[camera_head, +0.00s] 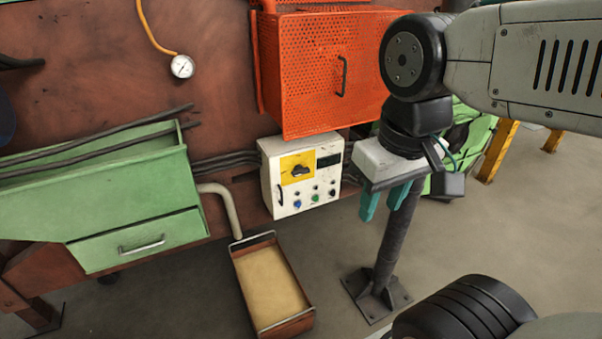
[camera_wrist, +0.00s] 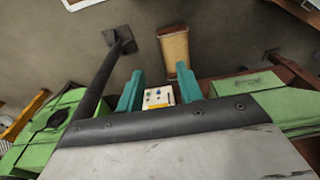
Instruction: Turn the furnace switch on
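The furnace switch is a black rotary knob (camera_head: 299,171) on a yellow plate, on the front of a white control box (camera_head: 308,208). The box also has a dark display and several small coloured buttons below the knob. In the wrist view the control box (camera_wrist: 158,106) shows small between the fingers, and the knob is too small to make out its setting. My gripper (camera_head: 384,203) has two teal fingers pointing down, apart and empty. It is to the right of the box in the head view, not touching it. The finger gap also shows in the wrist view (camera_wrist: 160,85).
An orange perforated guard (camera_head: 318,65) hangs above the box. A grey post (camera_head: 393,245) stands on the floor behind my gripper. A brown tray (camera_head: 272,282) lies below the box. A green bin (camera_head: 110,210) is at left, and a gauge (camera_head: 182,66) hangs above.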

